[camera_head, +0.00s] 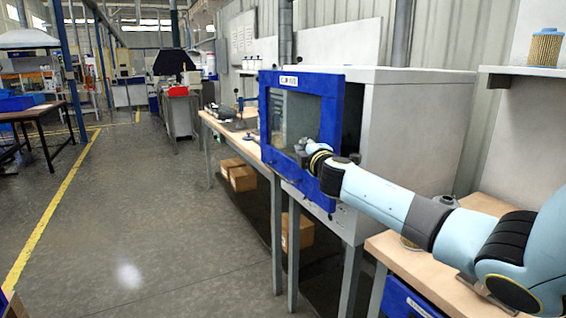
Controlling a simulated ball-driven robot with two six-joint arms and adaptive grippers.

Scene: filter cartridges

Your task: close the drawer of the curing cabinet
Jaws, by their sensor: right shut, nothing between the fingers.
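The curing cabinet (420,110) is a pale grey box on legs at the right of the middle. Its blue front (330,100) has a glass window and stands out from the body, with a dark gap along its right edge. I cannot clearly tell the drawer apart from this blue front; a lower blue section (312,192) shows under the window. My right gripper (302,147) is shut and empty, small in view, at the lower right of the window. I cannot tell whether it touches the front. My wrist hides part of the frame. My left gripper is not in view.
A wooden bench (235,128) with small tools runs behind the cabinet, with cardboard boxes (240,176) beneath. Another wooden bench (405,262) stands at the near right, below my right arm. A wall shelf (500,69) holds a filter cartridge (545,48).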

